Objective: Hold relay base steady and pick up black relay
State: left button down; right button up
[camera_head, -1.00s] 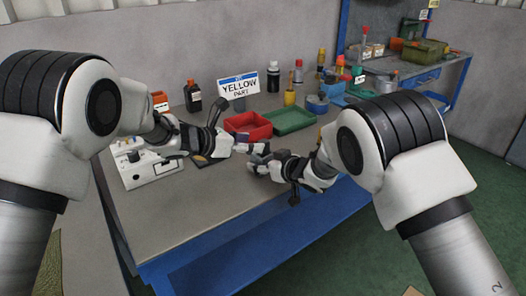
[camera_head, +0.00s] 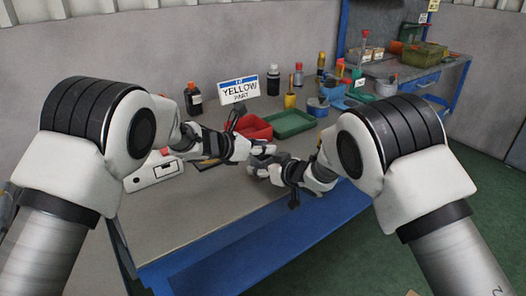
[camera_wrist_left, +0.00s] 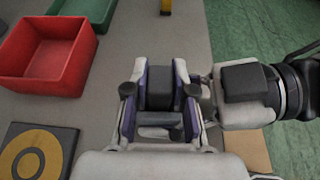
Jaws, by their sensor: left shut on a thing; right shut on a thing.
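My left gripper (camera_head: 262,151) is above the bench middle, close to my right gripper (camera_head: 260,168). In the left wrist view, the fingers of my left gripper (camera_wrist_left: 159,86) are shut on a dark block (camera_wrist_left: 160,93), which looks like the black relay. My right gripper comes in from the right in that view, its dark-padded head (camera_wrist_left: 247,84) close beside the left fingers. It is shut on a part mostly hidden by the grippers, probably the relay base. I cannot tell whether relay and base are touching.
A red bin (camera_head: 249,128) and a green tray (camera_head: 290,124) stand just behind the grippers. A black plate with a yellow ring (camera_wrist_left: 33,152) lies left of the left gripper. A white box (camera_head: 154,172) is at left.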

pick_arm(q)
notch_tip(320, 180, up, 10)
jog(key=shift+r, duration=0.1)
pick_arm(e)
jog(key=o, duration=1.3)
